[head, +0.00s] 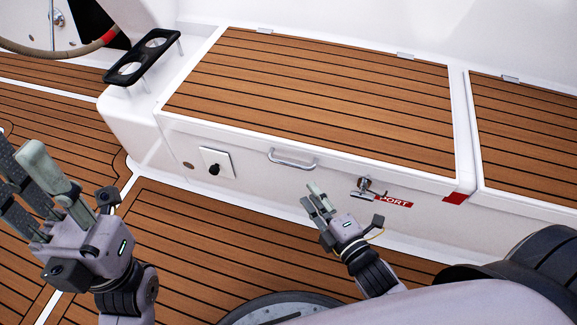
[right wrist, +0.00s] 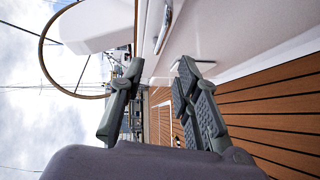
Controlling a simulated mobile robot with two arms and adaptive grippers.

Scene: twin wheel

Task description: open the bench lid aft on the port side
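A bench lid (head: 310,95) with teak slats and a white rim lies shut on the white bench. A metal grab handle (head: 293,163) is on its front, and it also shows in the right wrist view (right wrist: 163,28). A metal latch (head: 367,187) is to the right of the handle, beside a red PORT label (head: 393,201). My right gripper (head: 317,193) is in front of the bench, below the handle and left of the latch. Its fingers are apart and empty in the right wrist view (right wrist: 162,75). My left gripper (head: 24,160) is open and empty at the far left.
A black cup holder (head: 143,60) and a steering wheel (head: 62,52) are at the upper left. A switch panel (head: 216,162) is on the bench front, left of the handle. Another teak lid (head: 525,125) adjoins at right. Teak floor (head: 200,235) lies before the bench.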

